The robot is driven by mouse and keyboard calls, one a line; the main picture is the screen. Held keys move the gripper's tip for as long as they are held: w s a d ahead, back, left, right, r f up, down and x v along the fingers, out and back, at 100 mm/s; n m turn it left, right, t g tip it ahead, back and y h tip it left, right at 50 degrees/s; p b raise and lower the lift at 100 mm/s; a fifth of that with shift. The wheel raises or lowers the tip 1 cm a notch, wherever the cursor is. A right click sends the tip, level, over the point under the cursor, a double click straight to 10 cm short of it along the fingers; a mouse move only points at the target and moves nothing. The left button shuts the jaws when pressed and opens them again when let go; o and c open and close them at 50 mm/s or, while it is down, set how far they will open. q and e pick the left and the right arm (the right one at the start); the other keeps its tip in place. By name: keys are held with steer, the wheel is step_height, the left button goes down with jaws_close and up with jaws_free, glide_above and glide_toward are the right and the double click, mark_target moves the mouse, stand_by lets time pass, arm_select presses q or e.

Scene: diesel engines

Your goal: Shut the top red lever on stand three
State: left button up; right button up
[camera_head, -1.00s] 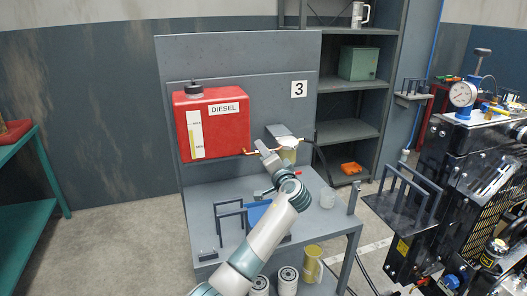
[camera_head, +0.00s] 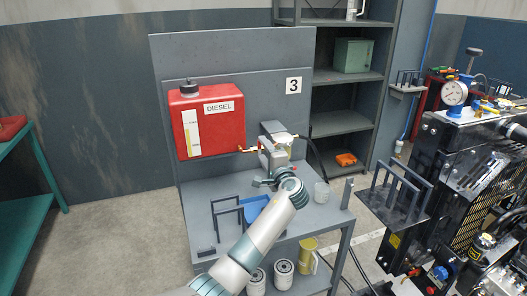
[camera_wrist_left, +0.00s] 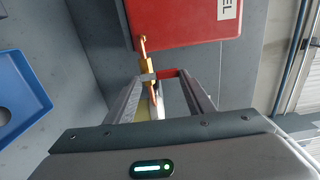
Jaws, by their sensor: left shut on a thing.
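Stand three (camera_head: 232,55) is a grey panel and bench marked 3. A red diesel tank (camera_head: 208,120) hangs on it, with a brass line (camera_head: 247,150) leaving its lower right. My left gripper (camera_head: 270,143) is at the line and filter right of the tank, hiding most of the fittings. In the left wrist view, the fingers of this gripper (camera_wrist_left: 164,76) close around a red lever (camera_wrist_left: 168,73) beside the brass fitting (camera_wrist_left: 142,45). The tank (camera_wrist_left: 175,20) is just beyond. My right gripper is not in view.
A blue tray (camera_head: 254,208), a dark rack (camera_head: 228,213) and a clear cup (camera_head: 322,194) are on the bench. Filters (camera_head: 284,273) stand on its lower shelf. Shelving (camera_head: 345,122) is behind, and an engine (camera_head: 455,175) stands at the right.

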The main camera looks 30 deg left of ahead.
arm_select(q)
steer(key=o, duration=1.1)
steer(key=shift+c, duration=0.2)
steer(key=shift+d, duration=0.1)
steer(key=b+v, duration=0.5)
steer(key=v, duration=1.2)
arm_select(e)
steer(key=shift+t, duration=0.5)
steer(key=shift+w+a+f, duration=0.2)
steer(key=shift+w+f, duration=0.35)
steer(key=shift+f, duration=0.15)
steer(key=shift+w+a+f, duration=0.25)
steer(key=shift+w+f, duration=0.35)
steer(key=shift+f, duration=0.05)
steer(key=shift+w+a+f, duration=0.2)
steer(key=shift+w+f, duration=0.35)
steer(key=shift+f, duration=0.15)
arm_select(q)
steer(key=shift+s+f, duration=0.15)
steer(key=shift+s, duration=0.05)
